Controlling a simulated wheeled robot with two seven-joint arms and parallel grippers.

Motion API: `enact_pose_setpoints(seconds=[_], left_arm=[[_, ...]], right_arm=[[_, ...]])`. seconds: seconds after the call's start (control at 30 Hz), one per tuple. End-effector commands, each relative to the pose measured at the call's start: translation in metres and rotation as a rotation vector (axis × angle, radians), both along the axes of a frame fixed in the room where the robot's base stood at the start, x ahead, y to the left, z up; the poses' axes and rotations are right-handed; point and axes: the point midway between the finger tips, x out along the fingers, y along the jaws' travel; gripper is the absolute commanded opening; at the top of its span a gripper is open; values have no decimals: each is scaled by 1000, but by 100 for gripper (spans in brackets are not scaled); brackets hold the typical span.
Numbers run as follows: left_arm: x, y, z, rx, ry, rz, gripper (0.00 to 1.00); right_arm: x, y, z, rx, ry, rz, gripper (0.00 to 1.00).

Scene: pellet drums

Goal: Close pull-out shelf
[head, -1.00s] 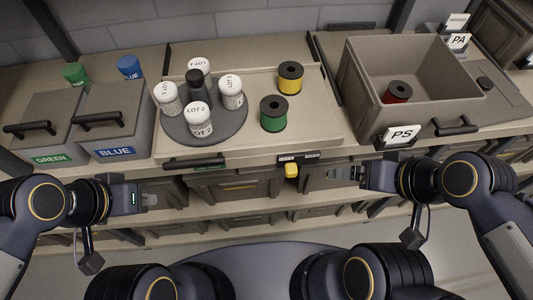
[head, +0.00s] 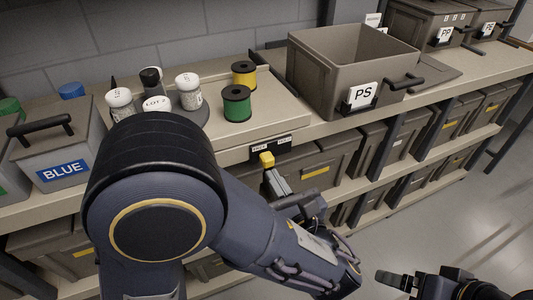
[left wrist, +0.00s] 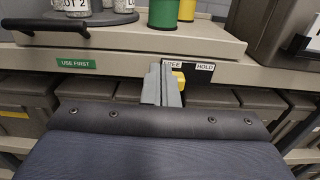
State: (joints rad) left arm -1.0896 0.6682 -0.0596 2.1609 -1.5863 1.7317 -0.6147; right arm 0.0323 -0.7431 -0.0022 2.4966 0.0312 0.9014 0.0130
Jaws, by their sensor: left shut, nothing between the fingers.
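The pull-out shelf (head: 215,139) is a beige board that juts past the counter's front edge. It carries a grey turntable with white-lidded jars, a green spool (head: 237,104) and a yellow spool (head: 244,73). In the left wrist view its dark handle (left wrist: 70,24) shows. A yellow knob (head: 267,159) sits below the FREE/HOLD label (left wrist: 189,65), nearer the FREE end. My left gripper (head: 275,180) is shut and empty, close beside the knob; in the left wrist view its fingers (left wrist: 162,84) partly cover it. I cannot tell whether they touch. My right gripper (head: 395,280) is low at the right, its jaws unclear.
A grey PS bin (head: 335,85) stands on the counter just right of the shelf. The BLUE-labelled box (head: 60,150) stands to the left. Several grey drawers or bins (head: 385,140) fill the rack below. Open floor lies at the lower right.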

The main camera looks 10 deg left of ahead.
Motion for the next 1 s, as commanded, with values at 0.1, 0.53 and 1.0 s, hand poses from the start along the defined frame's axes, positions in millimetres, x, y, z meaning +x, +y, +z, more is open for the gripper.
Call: enact_pose_setpoints(seconds=[0.1,0.53,1.0], left_arm=[[10,7,2,1,-2,3,0],[82,57,2,-1,0,6,0],[115,78,1,-3,1,1,0]], right_arm=[[0,0,2,0,0,0,90],[0,0,7,0,0,0,90],[0,0,10,0,0,0,90]])
